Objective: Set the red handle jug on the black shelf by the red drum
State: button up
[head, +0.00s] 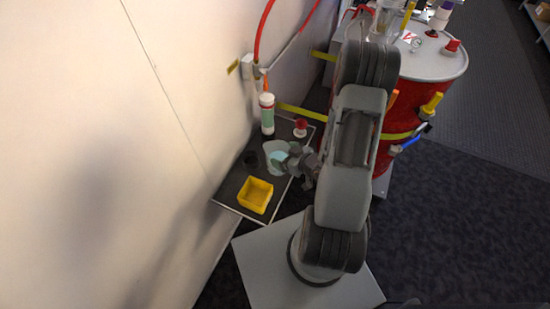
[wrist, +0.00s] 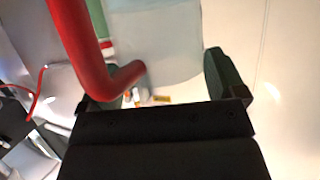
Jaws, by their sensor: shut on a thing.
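The jug (head: 272,149) is a pale, translucent vessel at the middle of the black shelf (head: 229,194) in the head view; whether it touches the shelf I cannot tell. My gripper (head: 295,161) reaches it from the right and is shut on it. In the wrist view the jug's pale body (wrist: 155,42) lies between the fingers of my gripper (wrist: 168,88), and its thick red handle (wrist: 76,38) bends across at the left. In the head view my gripper hides part of the jug. The red drum (head: 390,155) stands right of the shelf, partly behind my arm.
A pale wall (head: 130,150) borders the shelf's left side.

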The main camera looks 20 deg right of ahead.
aim_at(286, 149)
jog(key=f+b, duration=0.1)
jog(key=w+f+b, duration=0.1)
jog(key=b, duration=0.1)
jog(key=shift+w+d, duration=0.3)
jog(key=shift+d, duration=0.1)
jog(key=b, duration=0.2)
jog(key=w+b, duration=0.1)
jog(key=b, duration=0.2)
jog(key=shift+w+d+f+b, duration=0.15)
jog(key=shift+d+f+b, duration=0.1)
jog(key=shift+b, duration=0.1)
jog(key=b, duration=0.3)
jog(key=shift+w+d+b, duration=0.15)
jog(key=shift+w+b, duration=0.1)
jog(key=shift+b, duration=0.6)
jog(key=shift+w+d+b, duration=0.15)
jog(key=shift+w+b, duration=0.05)
jog(key=shift+b, duration=0.1)
jog(key=w+d+f+b, duration=0.2)
jog(key=w+d+f, duration=0.2)
jog(key=w+f, duration=0.4)
jog(key=shift+f, duration=1.25)
jog(key=shift+w, duration=0.1)
